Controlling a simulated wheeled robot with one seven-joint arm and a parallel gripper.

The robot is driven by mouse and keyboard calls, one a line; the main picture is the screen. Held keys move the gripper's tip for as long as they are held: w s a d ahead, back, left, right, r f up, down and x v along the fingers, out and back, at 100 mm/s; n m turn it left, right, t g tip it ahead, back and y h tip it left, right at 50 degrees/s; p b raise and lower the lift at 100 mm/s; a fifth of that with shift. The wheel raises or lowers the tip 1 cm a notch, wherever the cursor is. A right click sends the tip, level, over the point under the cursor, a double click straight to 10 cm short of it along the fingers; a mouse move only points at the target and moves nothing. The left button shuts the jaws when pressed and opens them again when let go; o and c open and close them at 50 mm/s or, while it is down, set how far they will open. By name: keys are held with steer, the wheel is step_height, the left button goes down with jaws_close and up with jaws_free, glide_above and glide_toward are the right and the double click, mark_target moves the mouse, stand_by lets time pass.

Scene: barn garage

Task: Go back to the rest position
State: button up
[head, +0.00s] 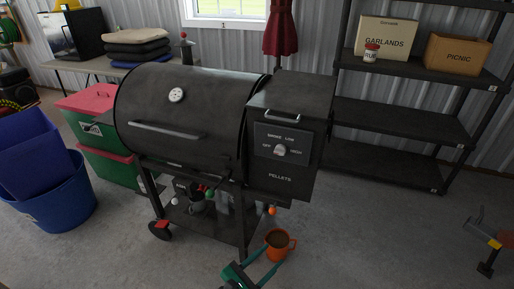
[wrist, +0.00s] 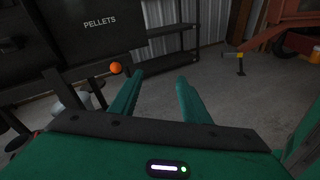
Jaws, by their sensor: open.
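My gripper (head: 273,257) is at the bottom middle of the head view, in front of the grill's right side. Its two green fingers stand apart with nothing between them, as the wrist view also shows (wrist: 160,80). An orange mug with brown contents (head: 280,250) shows close to the fingertips in the head view; I cannot tell whether they touch it. The mug is not clearly visible in the wrist view.
The black pellet grill (head: 190,110) stands close ahead, with an orange ball (wrist: 115,68) at its lower side. A blue tub (head: 60,200) and green bins (head: 105,165) are left. Dark shelving (head: 400,125) stands back right.

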steer(key=w+d+r+m+g+y, duration=0.2)
steer(key=d+r+m+g, duration=0.6)
steer(key=d, duration=0.4)
steer(key=w+d+r+m+g+y, duration=0.1)
steer(key=d+r+m+g, duration=0.5)
steer(key=d+r+m, duration=0.5)
steer(key=s+d+r+m+t+y, duration=0.1)
steer(key=s+d+r+m+y, duration=0.3)
steer(key=s, duration=0.5)
steer(key=s+d+r+m+y, duration=0.4)
steer(key=s+d+r+m, duration=0.3)
steer(key=s+d+r, duration=0.2)
steer(key=shift+s+d+r+t+y, duration=0.15)
steer(key=shift+s+d+t+y, duration=0.25)
steer(key=shift+d, duration=0.35)
steer(key=shift+w+f, duration=0.25)
steer(key=shift+w, duration=0.35)
